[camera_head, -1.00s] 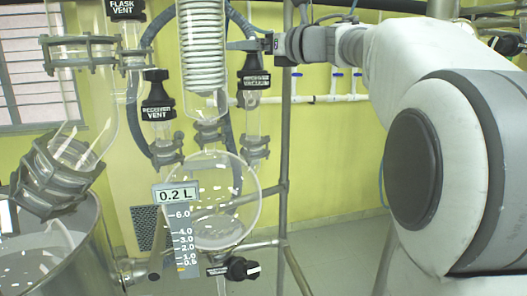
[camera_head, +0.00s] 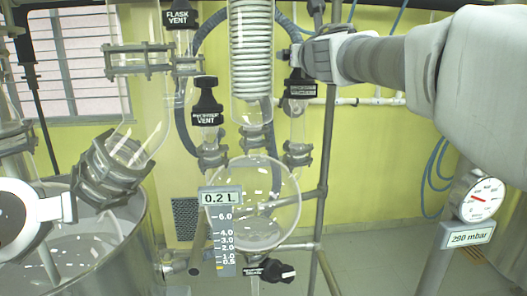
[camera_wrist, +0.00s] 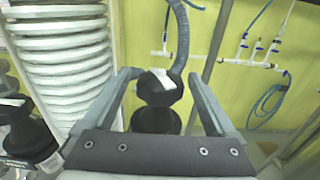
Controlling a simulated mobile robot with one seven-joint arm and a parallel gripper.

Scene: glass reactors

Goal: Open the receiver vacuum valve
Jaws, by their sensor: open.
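The receiver vacuum valve (camera_head: 300,89) is a black knob with a small label on a glass neck, right of the coiled condenser. In the wrist view its black knob (camera_wrist: 158,92), with a white mark on top, sits between the two fingers. My gripper (camera_head: 296,55) is at the top of the valve in the head view, coming from the right. In the wrist view my gripper (camera_wrist: 162,76) is open, with one finger on each side of the knob and gaps visible. The knob's lower part is partly hidden by the gripper body.
The coiled condenser (camera_head: 251,60) stands close left of the valve. The receiver vent knob (camera_head: 207,105) and flask vent knob (camera_head: 177,17) are farther left. The round receiver flask (camera_head: 260,205) hangs below. A gauge (camera_head: 481,197) reading 290 mbar is at right.

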